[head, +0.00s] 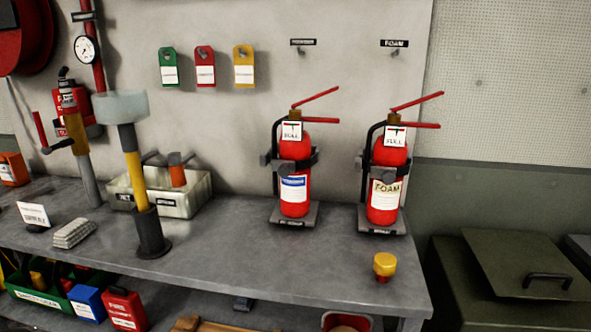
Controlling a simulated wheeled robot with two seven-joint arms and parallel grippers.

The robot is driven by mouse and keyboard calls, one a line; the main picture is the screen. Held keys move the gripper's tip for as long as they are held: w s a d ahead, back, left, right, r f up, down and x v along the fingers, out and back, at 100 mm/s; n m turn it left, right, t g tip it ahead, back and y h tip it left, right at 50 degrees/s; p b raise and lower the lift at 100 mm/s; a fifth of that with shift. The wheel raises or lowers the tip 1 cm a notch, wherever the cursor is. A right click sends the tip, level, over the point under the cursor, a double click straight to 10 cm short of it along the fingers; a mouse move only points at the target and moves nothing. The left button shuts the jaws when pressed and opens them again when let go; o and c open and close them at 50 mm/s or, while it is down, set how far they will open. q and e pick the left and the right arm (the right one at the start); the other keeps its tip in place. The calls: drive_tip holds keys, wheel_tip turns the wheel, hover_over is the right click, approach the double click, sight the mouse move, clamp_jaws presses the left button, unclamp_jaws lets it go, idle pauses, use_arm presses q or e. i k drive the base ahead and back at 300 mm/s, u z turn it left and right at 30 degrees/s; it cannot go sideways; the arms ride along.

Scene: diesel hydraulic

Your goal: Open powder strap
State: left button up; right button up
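Two red extinguishers stand upright on small stands at the back of the grey bench in the head view. The left one (294,148) has a blue-topped label, too small to read for certain, and seems to be the powder one. A dark strap (299,162) runs around its middle and looks closed; its latch detail is too small to tell. The right extinguisher (389,153) is labelled FOAM and has a similar dark strap (390,166). Each has a white FULL tag near its top. Neither of my grippers is in view.
A yellow-capped red knob (384,266) sits at the bench's front right. The bench top (250,250) before the extinguishers is clear. A green chest (480,305) stands at right.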

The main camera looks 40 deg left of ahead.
sight(283, 167)
drive_tip(key=k, duration=0.3)
drive_tip(key=u, duration=2)
drive_tip(key=i, duration=0.15)
drive_tip(key=z, duration=1.2)
